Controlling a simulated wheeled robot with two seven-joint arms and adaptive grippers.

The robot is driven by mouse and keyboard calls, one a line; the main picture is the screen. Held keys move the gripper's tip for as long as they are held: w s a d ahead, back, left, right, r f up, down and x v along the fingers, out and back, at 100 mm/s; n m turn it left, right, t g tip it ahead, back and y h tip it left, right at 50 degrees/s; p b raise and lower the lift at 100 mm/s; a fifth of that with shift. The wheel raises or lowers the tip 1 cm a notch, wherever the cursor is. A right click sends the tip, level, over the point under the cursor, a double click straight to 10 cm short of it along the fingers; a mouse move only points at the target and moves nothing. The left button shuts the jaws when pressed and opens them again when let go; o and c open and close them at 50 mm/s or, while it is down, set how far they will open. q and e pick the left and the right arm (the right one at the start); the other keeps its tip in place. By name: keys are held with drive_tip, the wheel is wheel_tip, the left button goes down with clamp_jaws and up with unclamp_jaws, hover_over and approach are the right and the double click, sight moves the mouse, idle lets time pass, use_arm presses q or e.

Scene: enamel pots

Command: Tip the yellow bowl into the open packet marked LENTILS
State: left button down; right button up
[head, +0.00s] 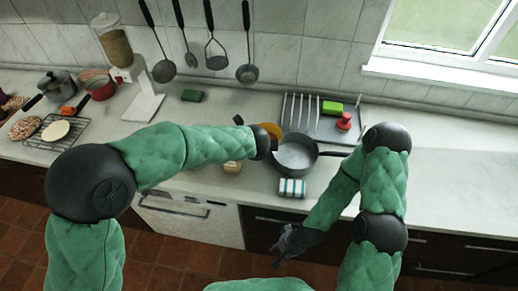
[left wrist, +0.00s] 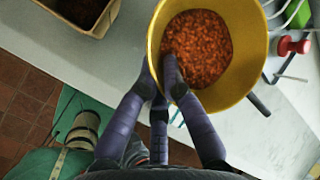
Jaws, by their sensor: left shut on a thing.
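The yellow bowl (left wrist: 242,78) holds many small orange-red pieces and fills the top middle of the left wrist view. In the head view only a yellow part of it (head: 272,130) shows behind my left wrist. My left gripper (left wrist: 160,82) is shut on the near rim of the bowl, above the counter. A brown open-topped packet (left wrist: 98,26) with a dark inside is at the top left of the left wrist view; a small tan packet (head: 232,168) shows below my left forearm in the head view. No lettering is readable. My right gripper (head: 288,244) hangs low before the counter front; its opening is unclear.
A grey pan (head: 296,154) sits right of my left gripper, with a striped cloth (head: 292,187) in front. Behind are a slotted rack (head: 300,112), a green sponge (head: 332,107) and a red-topped thing (head: 345,121). The counter at far right is clear.

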use_arm(q)
drive_tip(key=shift+w+a+r+n+h+p, duration=0.1)
drive_tip(key=shift+a+r+n+h+p, duration=0.15)
drive_tip(key=shift+a+h, duration=0.25)
drive_tip(key=shift+s+a+r+n+h+p, duration=0.15)
drive_tip(key=shift+a+h+p, duration=0.15)
drive_tip(key=shift+a+h, duration=0.2)
drive_tip(key=shift+w+a+r+n+h+p, duration=0.2)
drive_tip(key=shift+a+h+p, duration=0.1)
drive_tip(key=shift+a+h, duration=0.2)
drive_tip(key=shift+a+h+p, duration=0.3)
drive_tip(key=shift+p, duration=0.15)
drive_tip(key=shift+a+r+n+h+p, duration=0.2)
drive_tip(key=shift+a+h+p, duration=0.2)
drive_tip(key=shift+p, duration=0.45)
drive_tip(key=shift+a+r+n+h+p, duration=0.15)
drive_tip(key=shift+a+h+p, duration=0.25)
drive_tip(key=shift+p, duration=0.45)
drive_tip(key=shift+a+r+n+h+p, duration=0.1)
drive_tip(key=shift+a+n+h+p, duration=0.15)
drive_tip(key=shift+h+p, duration=0.75)
drive_tip(key=shift+a+r+p, duration=0.1)
drive_tip(key=shift+r+p, duration=0.05)
drive_tip(key=shift+p, duration=0.95)
drive_tip(key=shift+n+h, duration=0.3)
drive_tip(key=shift+h, duration=0.1)
